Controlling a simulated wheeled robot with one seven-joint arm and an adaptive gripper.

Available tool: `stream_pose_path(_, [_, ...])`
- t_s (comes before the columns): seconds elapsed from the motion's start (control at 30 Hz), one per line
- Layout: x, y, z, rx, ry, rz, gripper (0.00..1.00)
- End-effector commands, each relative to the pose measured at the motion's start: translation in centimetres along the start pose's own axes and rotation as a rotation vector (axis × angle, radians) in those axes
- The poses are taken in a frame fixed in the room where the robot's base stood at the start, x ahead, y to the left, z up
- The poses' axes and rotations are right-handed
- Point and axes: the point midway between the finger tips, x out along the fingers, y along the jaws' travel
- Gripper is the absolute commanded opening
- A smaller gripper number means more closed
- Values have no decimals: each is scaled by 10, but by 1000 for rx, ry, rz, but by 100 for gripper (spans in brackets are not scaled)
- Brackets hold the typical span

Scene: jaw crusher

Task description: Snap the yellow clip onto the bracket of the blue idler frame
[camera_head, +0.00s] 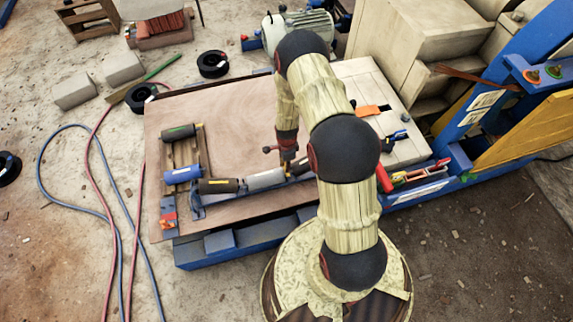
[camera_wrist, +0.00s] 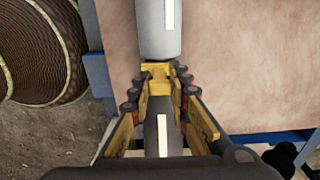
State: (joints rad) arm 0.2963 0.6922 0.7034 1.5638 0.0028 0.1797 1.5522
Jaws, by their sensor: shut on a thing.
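My gripper (camera_wrist: 157,82) is shut on the yellow clip (camera_wrist: 156,72) in the wrist view. The clip sits between the fingertips, at the near end of a grey roller (camera_wrist: 160,35); I cannot tell whether it touches the bracket. In the head view my gripper (camera_head: 290,160) points down over the row of rollers of the idler frame. The blue idler frame (camera_head: 197,212) lies along the front of the brown board, with a dark roller (camera_head: 218,186) and a grey roller (camera_head: 265,180) in it. My arm and gripper hide the frame's right part and bracket.
A wooden rack on the board's left holds a green-banded roller (camera_head: 180,132) and a blue roller (camera_head: 183,175). An orange piece (camera_head: 370,110) and a blue tool (camera_head: 394,138) lie at right. The brown board (camera_head: 235,120) is clear behind the rollers. Hoses cross the floor left.

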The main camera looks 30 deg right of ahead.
Motion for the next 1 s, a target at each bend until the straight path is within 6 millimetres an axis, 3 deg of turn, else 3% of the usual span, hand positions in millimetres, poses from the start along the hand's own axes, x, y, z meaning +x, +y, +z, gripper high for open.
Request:
stream_pose_path(0.23, [6,0,0,0,0,0,0])
stream_pose_path(0.27, [6,0,0,0,0,0,19])
stream_pose_path(0.63, [6,0,0,0,0,0,39])
stream_pose_path(1.0, [2,-1,0,0,0,-1,39])
